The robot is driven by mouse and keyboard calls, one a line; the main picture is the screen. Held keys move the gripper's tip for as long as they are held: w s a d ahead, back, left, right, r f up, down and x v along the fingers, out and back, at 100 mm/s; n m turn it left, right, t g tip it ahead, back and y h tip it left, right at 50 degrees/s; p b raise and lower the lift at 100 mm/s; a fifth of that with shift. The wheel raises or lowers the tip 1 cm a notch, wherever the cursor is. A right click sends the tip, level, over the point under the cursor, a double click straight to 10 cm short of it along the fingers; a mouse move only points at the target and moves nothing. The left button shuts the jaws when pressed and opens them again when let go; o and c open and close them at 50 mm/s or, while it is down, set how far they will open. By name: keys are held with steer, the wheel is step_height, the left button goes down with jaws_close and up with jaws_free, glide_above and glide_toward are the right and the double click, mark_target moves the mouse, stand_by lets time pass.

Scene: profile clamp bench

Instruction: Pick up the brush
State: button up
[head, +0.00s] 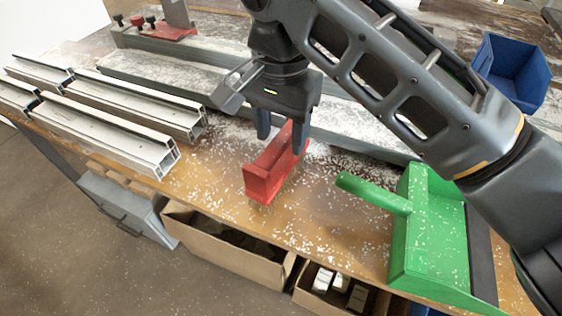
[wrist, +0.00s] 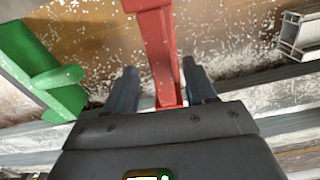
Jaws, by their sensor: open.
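The red brush (head: 262,180) lies on the wooden bench top, its long body running away from the bench's front edge; I cannot make out its bristles. My gripper (head: 281,138) is above its far part, pointing down, with its two dark fingers apart. In the wrist view the brush (wrist: 158,45) runs between the open fingers of my gripper (wrist: 160,78), with a gap showing on each side. I cannot tell whether either finger touches it. The far end of the brush is partly hidden by the fingers and the gripper body.
A green dustpan (head: 430,235) with a handle lies to the right. Pale metal profiles (head: 110,130) lie at left, and grey rails (head: 160,80) run behind. A blue bin (head: 512,72) is at back right. White chips cover the bench top; cardboard boxes (head: 225,250) are below its edge.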

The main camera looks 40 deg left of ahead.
mark_target(279, 163)
steer(key=shift+s+f, duration=0.15)
steer(key=shift+f, duration=2.05)
steer(key=c, duration=0.7)
